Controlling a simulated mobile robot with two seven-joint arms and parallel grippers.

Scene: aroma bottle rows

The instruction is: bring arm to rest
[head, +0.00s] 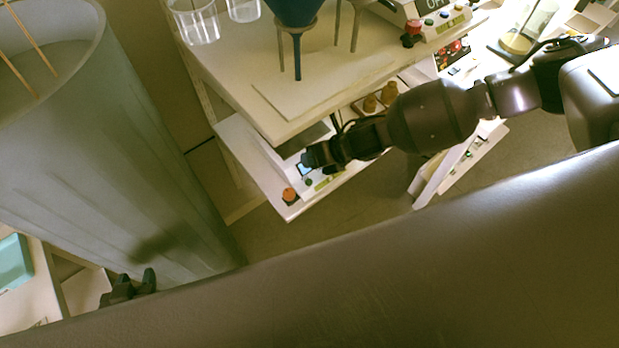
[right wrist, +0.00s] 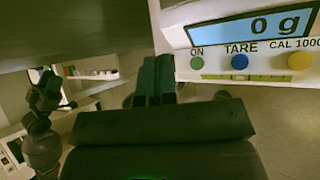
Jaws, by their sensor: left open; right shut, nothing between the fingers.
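My right arm comes in from the right in the head view. Its gripper (head: 308,160) is over a white scale (head: 262,158) on the lower shelf, close to the scale's small display. In the right wrist view its dark fingers (right wrist: 155,78) are together with nothing between them. The scale's panel (right wrist: 215,62) there reads 0 g, with green, blue and orange buttons right of the fingers. Contact between fingers and scale cannot be told. My left gripper (head: 137,282) shows at the lower left, open and empty, in front of the grey bin. My own dark arm hides the bottom of the head view.
A tall grey bin (head: 110,150) holding thin sticks fills the left. A white worktop (head: 235,65) bears clear cups (head: 196,22) and a blue funnel (head: 297,50) on a stand. A device with a red button (head: 412,30) is at the upper right. A teal box (head: 14,262) lies far left.

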